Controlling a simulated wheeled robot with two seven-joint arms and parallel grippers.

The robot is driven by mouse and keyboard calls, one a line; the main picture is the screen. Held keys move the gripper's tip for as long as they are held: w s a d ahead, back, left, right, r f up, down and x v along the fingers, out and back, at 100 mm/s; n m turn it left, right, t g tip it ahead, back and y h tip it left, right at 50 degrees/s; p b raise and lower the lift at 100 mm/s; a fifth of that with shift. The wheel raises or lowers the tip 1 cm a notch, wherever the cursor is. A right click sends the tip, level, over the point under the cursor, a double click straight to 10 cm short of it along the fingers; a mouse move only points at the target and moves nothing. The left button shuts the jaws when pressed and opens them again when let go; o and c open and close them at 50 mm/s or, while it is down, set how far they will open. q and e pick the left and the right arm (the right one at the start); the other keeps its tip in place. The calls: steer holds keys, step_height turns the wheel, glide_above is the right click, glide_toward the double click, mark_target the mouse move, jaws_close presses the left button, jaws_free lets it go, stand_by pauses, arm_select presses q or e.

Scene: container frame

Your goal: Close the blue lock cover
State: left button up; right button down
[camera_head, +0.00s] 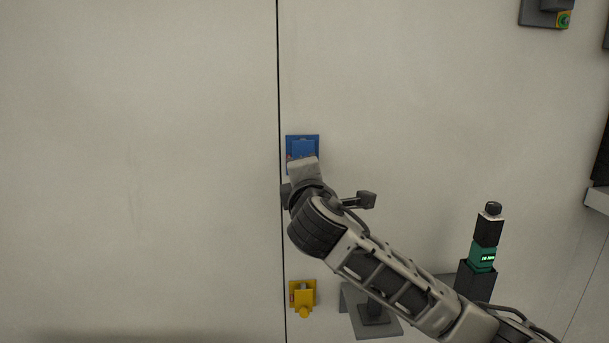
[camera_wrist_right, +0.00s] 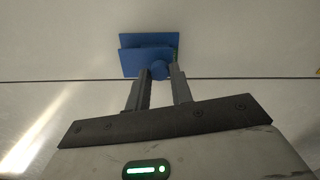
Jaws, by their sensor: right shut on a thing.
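The blue lock cover (camera_head: 303,146) is on the pale wall, just right of the dark vertical seam, in the head view. My right gripper (camera_head: 302,165) is in front of its lower part and hides it there. In the right wrist view the blue cover (camera_wrist_right: 146,54) stands out from its blue back plate (camera_wrist_right: 182,42), with a round blue knob (camera_wrist_right: 159,70) at its near edge. The fingertips of my right gripper (camera_wrist_right: 160,73) are on both sides of this knob, shut on it. My left gripper is not in view.
A yellow lock (camera_head: 302,296) is lower on the wall beside the seam (camera_head: 279,80). A grey bracket (camera_head: 370,318) and a dark post with a green display (camera_head: 483,257) are at the lower right. The wall left of the seam is bare.

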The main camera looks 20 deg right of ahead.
steer(key=c, duration=1.2)
jaws_free()
steer(key=shift+c, duration=0.2)
steer(key=shift+s, duration=0.1)
steer(key=b+v, duration=0.2)
steer(key=v, duration=1.4)
steer(key=shift+b, duration=0.35)
steer(key=a+f+m+g+y, duration=0.2)
steer(key=f+y, duration=0.1)
steer(key=f, duration=1)
steer(key=a+f+m+g+y, duration=0.2)
steer(key=a+f+g+y, duration=0.1)
steer(key=f, duration=0.9)
steer(key=s+d+f+m+g+y, duration=0.1)
steer(key=s+d+f+m+g, duration=0.1)
steer(key=s+f+m, duration=0.8)
steer(key=s+f, duration=0.6)
steer(key=f, duration=0.4)
steer(key=shift+d+m+y, duration=0.3)
steer(key=shift+y, duration=0.1)
